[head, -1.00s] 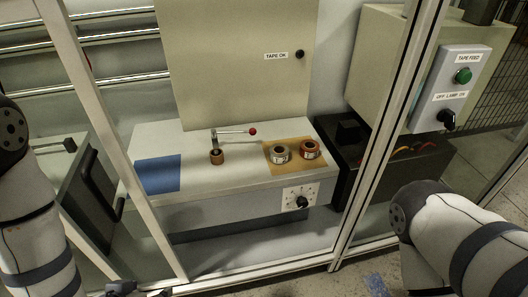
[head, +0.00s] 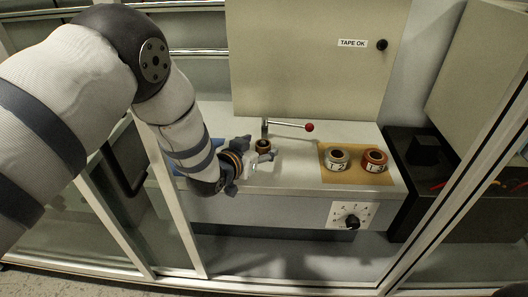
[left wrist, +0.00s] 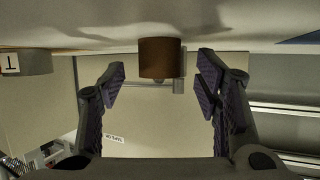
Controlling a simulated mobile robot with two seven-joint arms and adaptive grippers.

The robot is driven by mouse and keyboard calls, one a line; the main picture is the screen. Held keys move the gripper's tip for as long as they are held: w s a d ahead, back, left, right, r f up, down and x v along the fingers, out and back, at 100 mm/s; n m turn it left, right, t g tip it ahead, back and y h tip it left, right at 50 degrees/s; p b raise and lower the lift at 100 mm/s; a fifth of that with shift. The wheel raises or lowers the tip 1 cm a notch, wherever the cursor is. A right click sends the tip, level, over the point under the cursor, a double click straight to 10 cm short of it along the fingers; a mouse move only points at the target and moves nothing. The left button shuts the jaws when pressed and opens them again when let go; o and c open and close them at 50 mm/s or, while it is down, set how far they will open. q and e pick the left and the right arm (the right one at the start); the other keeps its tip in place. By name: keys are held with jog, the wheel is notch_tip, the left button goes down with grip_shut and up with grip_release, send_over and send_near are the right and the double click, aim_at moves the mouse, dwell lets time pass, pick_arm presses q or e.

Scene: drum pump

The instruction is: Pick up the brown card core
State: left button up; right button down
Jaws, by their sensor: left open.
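The brown card core (head: 263,146) stands on the white bench top below the lever with the red knob (head: 309,127). My left gripper (head: 259,150) reaches in from the left, low over the bench, just in front of the core. In the left wrist view, which looks upside down, the core (left wrist: 160,57) shows between the two spread fingers of the left gripper (left wrist: 160,78), with a gap on each side. The left gripper is open and empty. The core's lower front is partly hidden by the gripper in the head view. My right gripper is out of view.
A blue mat (head: 216,145) is mostly hidden behind my left arm. Frame posts (head: 172,200) and the panel behind (head: 310,70) bound the space.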

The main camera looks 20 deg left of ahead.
pick_arm(q)
jog(key=shift+w+d+f, duration=0.1)
jog(key=shift+w+f, duration=0.1)
jog(key=shift+w, duration=0.25)
jog(key=c, duration=0.9)
jog(key=shift+c, duration=0.2)
